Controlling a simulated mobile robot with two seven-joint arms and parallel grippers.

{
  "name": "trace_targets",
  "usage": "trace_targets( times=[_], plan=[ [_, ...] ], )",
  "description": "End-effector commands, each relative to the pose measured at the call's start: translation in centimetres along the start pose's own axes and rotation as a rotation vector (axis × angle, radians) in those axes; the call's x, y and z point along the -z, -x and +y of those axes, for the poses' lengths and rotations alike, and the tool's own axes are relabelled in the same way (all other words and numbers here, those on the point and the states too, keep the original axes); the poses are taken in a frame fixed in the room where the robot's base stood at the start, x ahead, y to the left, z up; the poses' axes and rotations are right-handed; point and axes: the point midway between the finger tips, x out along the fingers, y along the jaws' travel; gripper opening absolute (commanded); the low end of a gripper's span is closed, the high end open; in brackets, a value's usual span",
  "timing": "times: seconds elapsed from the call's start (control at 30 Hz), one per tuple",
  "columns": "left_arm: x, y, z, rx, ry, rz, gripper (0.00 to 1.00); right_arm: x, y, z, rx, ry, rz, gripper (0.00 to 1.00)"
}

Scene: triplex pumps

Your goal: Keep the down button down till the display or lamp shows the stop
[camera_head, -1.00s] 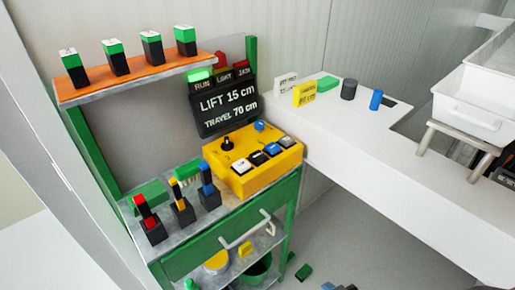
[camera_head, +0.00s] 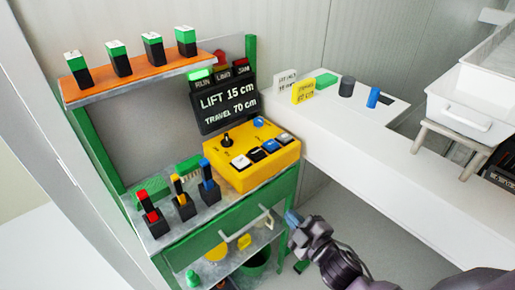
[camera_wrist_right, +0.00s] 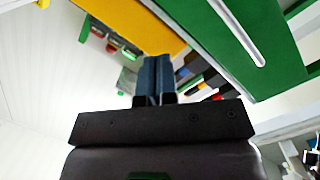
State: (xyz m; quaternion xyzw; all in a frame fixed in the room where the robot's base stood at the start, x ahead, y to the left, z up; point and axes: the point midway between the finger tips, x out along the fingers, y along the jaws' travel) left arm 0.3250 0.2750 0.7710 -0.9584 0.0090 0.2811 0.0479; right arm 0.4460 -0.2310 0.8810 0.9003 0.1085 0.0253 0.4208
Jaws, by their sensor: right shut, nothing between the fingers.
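The yellow control box (camera_head: 255,163) sits on the green cart's top. Its front row holds white, black, blue and white buttons; the marking that tells which is the down button is too small to read. The black display (camera_head: 225,106) behind it reads LIFT 15 cm and TRAVEL 70 cm. The green RUN lamp (camera_head: 200,74) above it is lit. My right gripper (camera_head: 292,217) is shut and empty, low in front of the cart and right of its drawer handle. In the right wrist view its blue fingers (camera_wrist_right: 154,78) are together, apart from the yellow box (camera_wrist_right: 130,20). My left gripper is not in view.
Three black holders with coloured levers, the middle one (camera_head: 184,205), stand left of the box. An orange shelf (camera_head: 140,80) carries several green-topped blocks. A white bench (camera_head: 330,145) with small blocks lies to the right. The drawer handle (camera_head: 246,228) juts out near my gripper.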

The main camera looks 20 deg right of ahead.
Motion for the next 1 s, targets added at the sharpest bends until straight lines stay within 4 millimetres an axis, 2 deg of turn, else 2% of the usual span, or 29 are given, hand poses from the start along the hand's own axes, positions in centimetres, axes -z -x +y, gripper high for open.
trace_targets(
  times=[0.03, 0.2, 0.3, 0.43, 0.53, 0.67, 0.8, 1.0],
  plan=[
    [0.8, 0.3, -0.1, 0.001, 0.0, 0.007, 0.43, 2.5, -1.6, 1.7, -0.016, 0.132, 0.101, 0.0],
    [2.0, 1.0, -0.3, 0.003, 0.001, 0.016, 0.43, 9.9, -5.1, 4.3, -0.052, 0.612, 0.429, 0.0],
    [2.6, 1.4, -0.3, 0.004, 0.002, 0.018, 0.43, 13.4, -6.4, 5.0, -0.065, 0.9, 0.608, 0.0],
    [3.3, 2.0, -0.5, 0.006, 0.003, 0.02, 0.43, 16.6, -7.8, 5.4, -0.067, 1.287, 0.818, 0.0],
    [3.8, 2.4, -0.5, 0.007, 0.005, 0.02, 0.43, 17.7, -8.9, 5.8, -0.049, 1.591, 0.958, 0.0],
    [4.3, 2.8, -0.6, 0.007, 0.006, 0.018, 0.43, 17.7, -10.7, 7.1, 0.008, 1.994, 1.098, 0.0],
    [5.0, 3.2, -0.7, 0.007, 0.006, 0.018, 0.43, 16.5, -13.1, 10.1, 0.121, 2.404, 1.179, 0.0],
    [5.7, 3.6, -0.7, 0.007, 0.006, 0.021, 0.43, 14.8, -15.7, 15.0, 0.307, 2.809, 1.178, 0.0]
  ],
)
